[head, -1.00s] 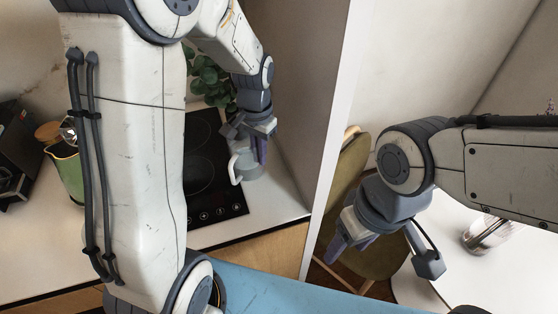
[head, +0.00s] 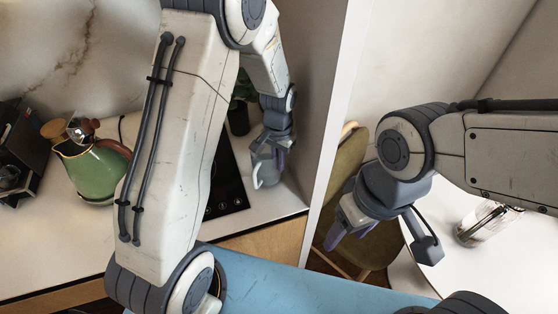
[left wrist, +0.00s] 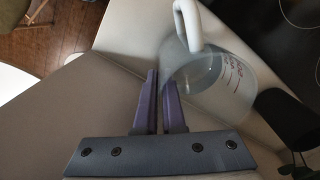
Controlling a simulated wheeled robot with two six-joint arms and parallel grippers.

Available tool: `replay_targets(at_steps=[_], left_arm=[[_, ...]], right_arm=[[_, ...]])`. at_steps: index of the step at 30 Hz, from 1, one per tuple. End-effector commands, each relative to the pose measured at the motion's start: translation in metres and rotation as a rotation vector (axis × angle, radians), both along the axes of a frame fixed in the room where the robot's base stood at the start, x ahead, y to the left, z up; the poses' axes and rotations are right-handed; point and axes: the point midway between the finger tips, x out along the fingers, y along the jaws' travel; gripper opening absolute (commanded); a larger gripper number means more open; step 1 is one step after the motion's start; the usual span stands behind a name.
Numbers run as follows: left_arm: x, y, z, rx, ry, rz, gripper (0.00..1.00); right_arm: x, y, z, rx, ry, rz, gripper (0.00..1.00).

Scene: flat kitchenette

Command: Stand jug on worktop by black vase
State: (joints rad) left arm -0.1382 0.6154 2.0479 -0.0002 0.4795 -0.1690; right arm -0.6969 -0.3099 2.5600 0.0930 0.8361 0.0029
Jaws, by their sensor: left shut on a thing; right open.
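The jug (head: 266,173) is clear with a pale handle; in the left wrist view the jug (left wrist: 225,88) shows red markings. My left gripper (head: 275,146) is shut on the jug's wall near the rim, and its fingers also show in the left wrist view (left wrist: 160,100). The jug is over the strip of worktop (head: 278,206) right of the hob; I cannot tell whether its base touches. The black vase (head: 238,117) stands behind it, partly hidden by my arm, and shows at right in the left wrist view (left wrist: 285,118). My right gripper (head: 338,228) is open and empty.
The black hob (head: 230,190) lies left of the jug, partly behind my left arm. A tall panel (head: 318,120) closes the worktop on the right. A green pitcher (head: 95,172) stands at left. A green chair (head: 345,190) and a white table (head: 480,270) are at right.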

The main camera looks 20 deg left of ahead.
Motion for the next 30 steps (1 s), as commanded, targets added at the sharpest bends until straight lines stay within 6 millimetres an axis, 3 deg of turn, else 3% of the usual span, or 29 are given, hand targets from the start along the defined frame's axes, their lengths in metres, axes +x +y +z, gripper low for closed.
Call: replay_targets(at_steps=[3, 16, 18, 30], left_arm=[[0.002, -0.003, -0.004, 0.000, 0.001, -0.001, 0.00], [0.003, -0.004, -0.012, -0.001, -0.002, -0.001, 0.00], [0.002, -0.003, -0.011, 0.000, -0.001, 0.000, 0.33], [0.002, -0.003, -0.005, -0.001, -0.002, 0.000, 0.35]], right_arm=[[0.000, 0.000, 0.011, 0.000, 0.000, 0.001, 0.62], [0.000, 0.000, 0.006, 0.000, 0.000, 0.001, 0.62], [0.000, 0.000, 0.008, 0.000, 0.000, 0.001, 0.62], [0.000, 0.000, 0.011, 0.000, 0.000, 0.002, 0.62]])
